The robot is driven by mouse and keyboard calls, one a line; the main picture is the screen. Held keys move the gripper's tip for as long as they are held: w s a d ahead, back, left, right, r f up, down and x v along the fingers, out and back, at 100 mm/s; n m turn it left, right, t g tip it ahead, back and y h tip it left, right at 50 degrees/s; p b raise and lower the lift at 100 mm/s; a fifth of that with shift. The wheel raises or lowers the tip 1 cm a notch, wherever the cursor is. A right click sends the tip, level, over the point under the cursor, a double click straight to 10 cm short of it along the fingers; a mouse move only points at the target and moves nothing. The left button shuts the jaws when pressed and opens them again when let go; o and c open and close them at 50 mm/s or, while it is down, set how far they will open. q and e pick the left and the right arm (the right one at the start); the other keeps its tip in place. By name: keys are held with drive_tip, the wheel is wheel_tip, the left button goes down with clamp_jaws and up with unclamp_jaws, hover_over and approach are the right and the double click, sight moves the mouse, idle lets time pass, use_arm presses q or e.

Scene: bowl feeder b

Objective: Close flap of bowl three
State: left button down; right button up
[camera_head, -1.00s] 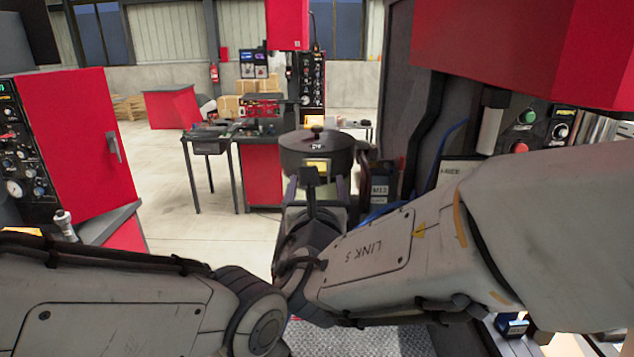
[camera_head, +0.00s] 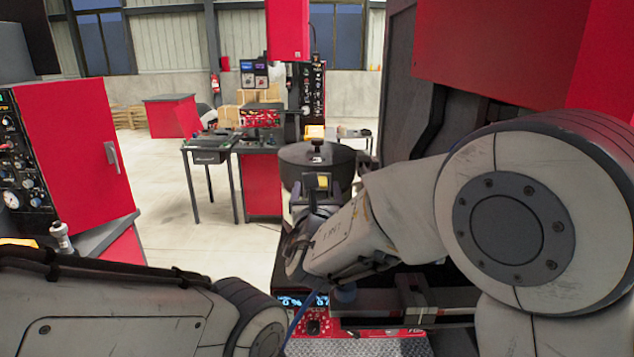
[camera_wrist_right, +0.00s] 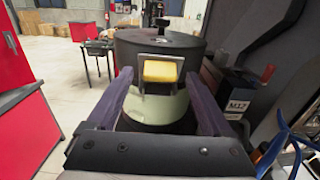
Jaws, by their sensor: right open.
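The bowl (camera_head: 295,162) is a dark round drum with a flat lid and a black knob, straight ahead in the head view. In the right wrist view the bowl (camera_wrist_right: 125,52) has a pale green lower body and a grey-framed opening (camera_wrist_right: 180,47) with a yellow piece (camera_wrist_right: 160,70) in it. I cannot tell the flap apart from this frame. My right gripper (camera_wrist_right: 158,74) is open and empty, its two purple fingers pointing at the bowl on either side of the opening. In the head view the right gripper (camera_head: 316,184) partly covers the bowl's front. My left gripper is out of view.
A red control panel (camera_head: 318,326) with a display is below my right arm. A red cabinet (camera_head: 75,145) stands at left. A dark machine wall (camera_head: 408,115) rises close on the right. A box marked M12 (camera_wrist_right: 238,103) is right of the bowl. Open floor (camera_head: 165,205) lies left of it.

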drive_tip(key=shift+w, duration=0.4)
clamp_jaws()
drive_tip(key=r+g+p, duration=0.1)
drive_tip(key=p, duration=0.2)
drive_tip(key=w+g+p, duration=0.1)
drive_tip(key=g+p, duration=0.1)
drive_tip(key=p, duration=0.2)
drive_tip(key=shift+w+r+g, duration=0.2)
drive_tip(key=shift+r+g, duration=0.1)
drive_tip(key=shift+r, duration=0.05)
drive_tip(key=shift+w+f+g+p, duration=0.2)
drive_tip(key=shift+g+p, duration=0.2)
drive_tip(key=shift+p, duration=0.35)
